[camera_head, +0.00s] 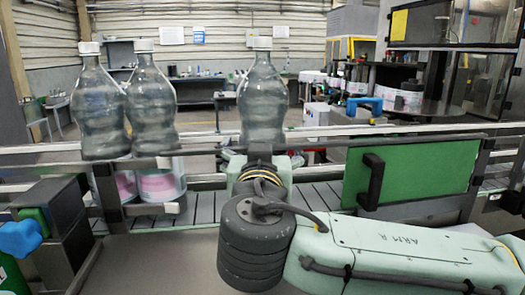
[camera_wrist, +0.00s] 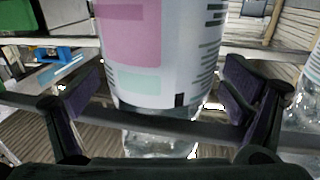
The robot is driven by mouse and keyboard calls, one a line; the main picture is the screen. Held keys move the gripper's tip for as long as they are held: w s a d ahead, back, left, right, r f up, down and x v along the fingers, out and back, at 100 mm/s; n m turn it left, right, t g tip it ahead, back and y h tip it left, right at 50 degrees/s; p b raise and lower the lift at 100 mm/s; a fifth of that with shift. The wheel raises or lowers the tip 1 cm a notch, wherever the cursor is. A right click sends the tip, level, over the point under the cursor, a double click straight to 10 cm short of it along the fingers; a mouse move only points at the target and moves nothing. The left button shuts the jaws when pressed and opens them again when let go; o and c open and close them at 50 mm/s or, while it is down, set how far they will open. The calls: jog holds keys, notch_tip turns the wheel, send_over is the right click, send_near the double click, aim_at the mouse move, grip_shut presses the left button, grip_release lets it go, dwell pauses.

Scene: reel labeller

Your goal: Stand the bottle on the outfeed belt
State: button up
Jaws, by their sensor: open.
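Clear bottles with white caps stand beyond my arm in the head view. One bottle (camera_head: 261,95) is straight ahead of my gripper, its lower part hidden by my wrist. Two more bottles, a left one (camera_head: 98,105) and a middle one (camera_head: 150,100), stand close together, with pink-and-white labels low down. In the wrist view my gripper (camera_wrist: 165,108) is open, with one finger on each side of a labelled bottle (camera_wrist: 165,45); I cannot tell whether either finger touches it. A slatted conveyor belt (camera_head: 205,207) runs below the bottles; I cannot tell whether it is the outfeed belt.
Metal guide rails (camera_head: 60,150) run along the conveyor. A green panel (camera_head: 425,168) with a black handle stands right of my gripper. Another bottle (camera_wrist: 308,95) shows at the right edge of the wrist view. A blue-knobbed unit (camera_head: 20,238) is at lower left.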

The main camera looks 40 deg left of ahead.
jog(key=b+v, duration=0.6)
jog(key=v, duration=0.6)
jog(key=shift+r, duration=0.1)
jog(key=shift+c, duration=0.3)
dwell(0.7)
